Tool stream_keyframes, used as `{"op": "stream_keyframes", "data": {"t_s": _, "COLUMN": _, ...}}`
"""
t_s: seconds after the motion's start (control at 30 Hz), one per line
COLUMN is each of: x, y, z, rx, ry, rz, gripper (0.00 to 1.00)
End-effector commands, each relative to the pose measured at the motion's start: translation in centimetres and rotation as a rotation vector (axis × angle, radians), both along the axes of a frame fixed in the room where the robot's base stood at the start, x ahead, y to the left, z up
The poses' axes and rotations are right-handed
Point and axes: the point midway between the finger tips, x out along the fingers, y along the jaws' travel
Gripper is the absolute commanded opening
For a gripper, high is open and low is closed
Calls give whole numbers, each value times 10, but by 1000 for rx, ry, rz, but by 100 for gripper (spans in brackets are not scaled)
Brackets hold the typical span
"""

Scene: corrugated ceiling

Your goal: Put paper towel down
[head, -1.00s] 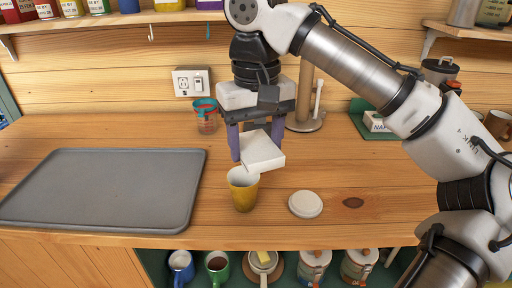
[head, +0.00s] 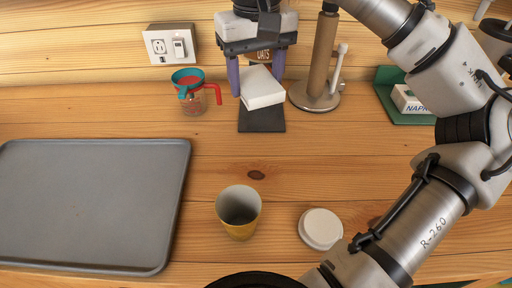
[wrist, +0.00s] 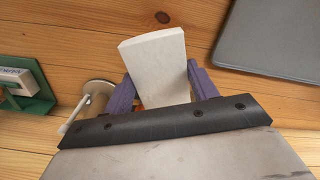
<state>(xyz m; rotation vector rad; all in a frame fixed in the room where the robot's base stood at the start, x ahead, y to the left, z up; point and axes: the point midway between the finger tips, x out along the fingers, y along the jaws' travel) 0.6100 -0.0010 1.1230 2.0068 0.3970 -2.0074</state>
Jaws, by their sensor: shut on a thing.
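A white, block-like paper towel (head: 263,90) is between the two purple fingers of my gripper (head: 257,86) in the head view. My gripper is shut on it near the back of the wooden counter. In the wrist view the paper towel (wrist: 156,62) sticks out past the fingers, slightly tilted. A flat dark square (head: 262,120) lies on the counter below and in front of it in the head view. I cannot tell whether the paper towel touches the counter or the square.
A measuring cup (head: 192,95) with a red handle stands left, and a brown roll stand (head: 321,65) right. A green napkin holder (head: 389,98) is farther right. A grey tray (head: 95,205), yellow cup (head: 240,226) and white lid (head: 321,229) are nearer. The middle counter is clear.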

Motion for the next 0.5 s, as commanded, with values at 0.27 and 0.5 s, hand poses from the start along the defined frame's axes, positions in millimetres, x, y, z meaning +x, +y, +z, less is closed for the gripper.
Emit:
{"op": "stream_keyframes", "data": {"t_s": 0.27, "x": -1, "y": 1, "z": -72, "rx": 4, "ry": 6, "rz": 5, "gripper": 33}}
{"op": "stream_keyframes", "data": {"t_s": 0.5, "x": -1, "y": 0, "z": -127, "rx": 0, "ry": 2, "rz": 1, "gripper": 33}}
